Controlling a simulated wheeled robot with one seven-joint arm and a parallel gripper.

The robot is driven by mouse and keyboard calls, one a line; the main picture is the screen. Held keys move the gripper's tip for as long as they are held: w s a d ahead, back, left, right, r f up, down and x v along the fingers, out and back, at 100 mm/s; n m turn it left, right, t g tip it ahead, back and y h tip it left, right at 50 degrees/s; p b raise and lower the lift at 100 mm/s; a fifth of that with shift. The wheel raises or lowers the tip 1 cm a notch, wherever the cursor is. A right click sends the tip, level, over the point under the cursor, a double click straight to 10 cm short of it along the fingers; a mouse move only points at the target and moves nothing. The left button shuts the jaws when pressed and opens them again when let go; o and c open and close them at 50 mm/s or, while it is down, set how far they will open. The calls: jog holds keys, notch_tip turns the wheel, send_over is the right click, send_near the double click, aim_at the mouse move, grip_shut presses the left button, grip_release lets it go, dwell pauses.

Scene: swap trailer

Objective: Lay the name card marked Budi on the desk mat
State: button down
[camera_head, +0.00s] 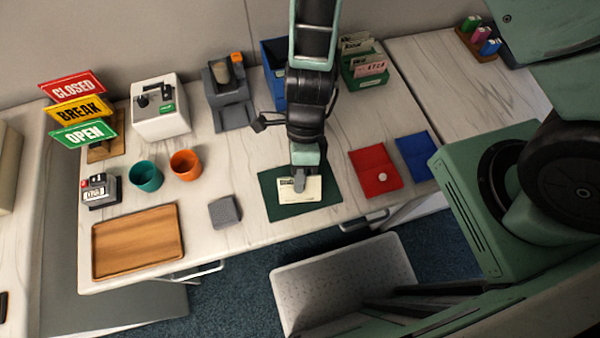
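A dark green desk mat (272,206) lies near the front edge of the desk. A cream card (312,189) shows over the middle of the mat; its lettering is too small to read, so I cannot tell if it says Budi. My gripper (299,185) points down at the card and its fingertips overlap the card's middle. I cannot tell whether the fingers grip the card, or whether the card lies flat on the mat or is just above it. The gripper hides part of the card.
A green box (365,78) with several cards, one pink, stands at the back. Red (376,172) and blue (416,156) folders lie right of the mat. A grey block (224,211), wooden tray (138,243) and two cups (146,176) are to the left.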

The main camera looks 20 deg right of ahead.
jog(key=shift+w+f+g, duration=0.3)
jog(key=shift+f+g, duration=0.1)
jog(key=shift+w+d+f+g+y+p, duration=0.15)
jog(key=shift+w+g+p, duration=0.1)
jog(key=shift+g, duration=0.25)
jog(key=shift+w+d+f+g+y+p, duration=0.15)
jog(key=shift+g+p, duration=0.1)
jog(key=shift+g, duration=0.25)
jog(key=shift+w+a+f+g+b, duration=0.1)
jog(key=shift+w+f+g+b, duration=0.2)
jog(key=shift+f+g+b, duration=0.4)
jog(key=shift+w+g+y, duration=0.15)
jog(key=shift+g+y, duration=0.15)
jog(key=shift+g, duration=0.3)
jog(key=shift+w+m+b, duration=0.1)
jog(key=shift+m+b, duration=0.2)
jog(key=shift+b, duration=0.1)
jog(key=c, duration=1.3)
grip_release()
jog(key=shift+c, duration=0.2)
